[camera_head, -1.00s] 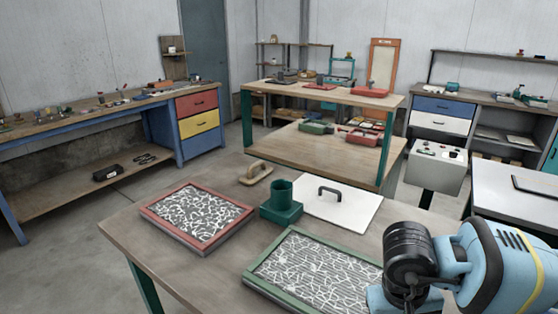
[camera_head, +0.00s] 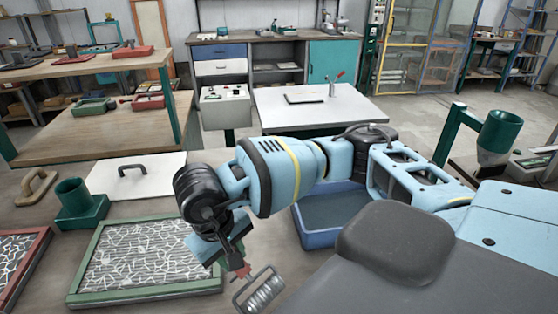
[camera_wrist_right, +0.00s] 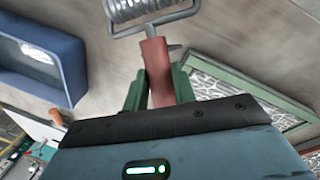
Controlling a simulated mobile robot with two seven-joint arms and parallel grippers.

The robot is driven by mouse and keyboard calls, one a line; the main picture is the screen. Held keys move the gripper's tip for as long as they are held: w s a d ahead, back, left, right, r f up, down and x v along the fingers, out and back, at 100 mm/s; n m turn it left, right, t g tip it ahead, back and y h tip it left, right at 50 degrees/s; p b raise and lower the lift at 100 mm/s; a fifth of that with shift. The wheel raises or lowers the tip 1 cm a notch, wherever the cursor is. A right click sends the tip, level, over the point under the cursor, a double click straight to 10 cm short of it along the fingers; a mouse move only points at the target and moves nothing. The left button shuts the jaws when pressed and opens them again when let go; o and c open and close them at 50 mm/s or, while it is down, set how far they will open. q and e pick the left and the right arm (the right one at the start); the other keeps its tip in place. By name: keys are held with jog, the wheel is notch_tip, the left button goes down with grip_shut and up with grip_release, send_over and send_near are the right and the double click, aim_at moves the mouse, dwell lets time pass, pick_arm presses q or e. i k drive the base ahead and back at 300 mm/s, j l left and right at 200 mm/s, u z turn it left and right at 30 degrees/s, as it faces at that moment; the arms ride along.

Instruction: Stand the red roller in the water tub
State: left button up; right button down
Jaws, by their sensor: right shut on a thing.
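My right gripper (camera_head: 238,262) is shut on the red handle of the red roller (camera_head: 260,294), whose ribbed metal head sits in a wire frame. In the right wrist view, the red handle (camera_wrist_right: 157,72) stands between the green fingers (camera_wrist_right: 158,92) and the metal head points away from the gripper. The roller is held tilted, in front of and left of the water tub. The blue water tub (camera_head: 320,239) is partly hidden behind my right arm; it also shows at the upper left of the right wrist view (camera_wrist_right: 66,72). My left gripper is not in view.
A green-framed tray of white strands (camera_head: 140,300) lies left of the roller, with a red-framed one (camera_head: 40,248) beyond it. A green cup holder (camera_head: 82,212), a white board with a handle (camera_head: 160,172) and a wooden-handled tool (camera_head: 36,190) lie behind.

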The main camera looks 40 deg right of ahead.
aim_at(336, 220)
jog(key=k+l, duration=0.2)
jog(key=k, duration=0.15)
jog(key=k+l, duration=0.15)
jog(key=k, duration=0.2)
jog(key=k+l+z, duration=0.1)
jog(key=k, duration=0.3)
jog(key=i+l, duration=0.35)
jog(key=l, duration=0.15)
